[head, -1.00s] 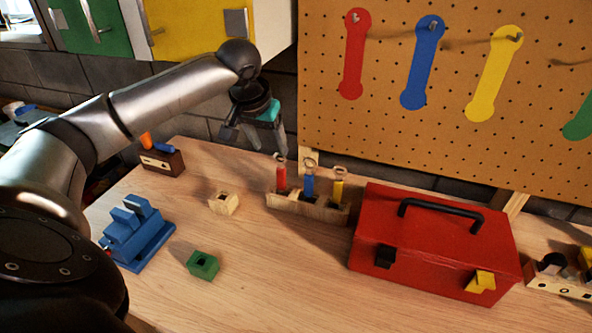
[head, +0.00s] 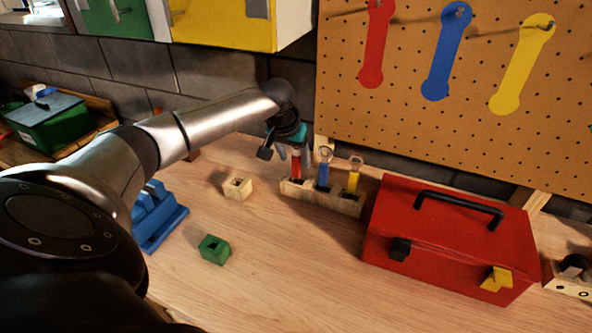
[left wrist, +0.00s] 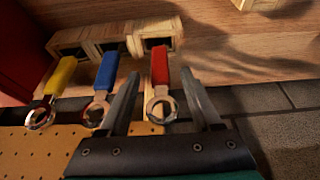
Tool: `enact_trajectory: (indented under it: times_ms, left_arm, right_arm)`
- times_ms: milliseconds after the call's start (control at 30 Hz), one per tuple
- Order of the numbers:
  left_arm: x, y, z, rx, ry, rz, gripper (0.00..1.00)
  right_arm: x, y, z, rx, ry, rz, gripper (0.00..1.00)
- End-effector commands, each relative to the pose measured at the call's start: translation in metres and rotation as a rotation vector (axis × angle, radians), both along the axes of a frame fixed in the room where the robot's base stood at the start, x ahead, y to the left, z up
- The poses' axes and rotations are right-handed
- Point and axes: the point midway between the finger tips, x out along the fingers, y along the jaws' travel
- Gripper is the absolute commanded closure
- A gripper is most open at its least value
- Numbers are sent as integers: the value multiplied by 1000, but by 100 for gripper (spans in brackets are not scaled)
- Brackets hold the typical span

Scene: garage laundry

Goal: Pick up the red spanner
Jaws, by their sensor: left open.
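The red spanner (head: 296,170) stands upright in the left slot of a wooden rack (head: 343,202), handle down. My left gripper (head: 294,154) is open, just above the rack and around the spanner's upper part. In the left wrist view the red spanner (left wrist: 160,66) shows between the two spread fingers (left wrist: 159,76), its metal ring toward the palm. Gaps show on both sides of it. The blue spanner (head: 323,172) and yellow spanner (head: 353,180) stand in the other slots. My right gripper is not in view.
A red toolbox (head: 450,236) stands right of the rack. A small wooden block (head: 238,190), a green block (head: 214,250) and a blue vise-like tool (head: 158,222) lie to the left. A pegboard (head: 400,130) rises behind. The front bench is clear.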

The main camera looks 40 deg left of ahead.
Motion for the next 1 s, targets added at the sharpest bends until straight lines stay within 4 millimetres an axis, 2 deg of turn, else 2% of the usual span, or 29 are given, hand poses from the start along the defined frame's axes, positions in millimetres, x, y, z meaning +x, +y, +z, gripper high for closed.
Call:
enact_trajectory:
  times_ms: [200,533,1000]
  left_arm:
    - [10,4,-22,0,0,0,35]
    - [11,4,-26,2,0,-1,36]
    - [11,4,-26,2,1,-1,89]
  right_arm:
    - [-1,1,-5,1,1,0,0]
    - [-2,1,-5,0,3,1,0]
    - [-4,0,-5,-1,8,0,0]
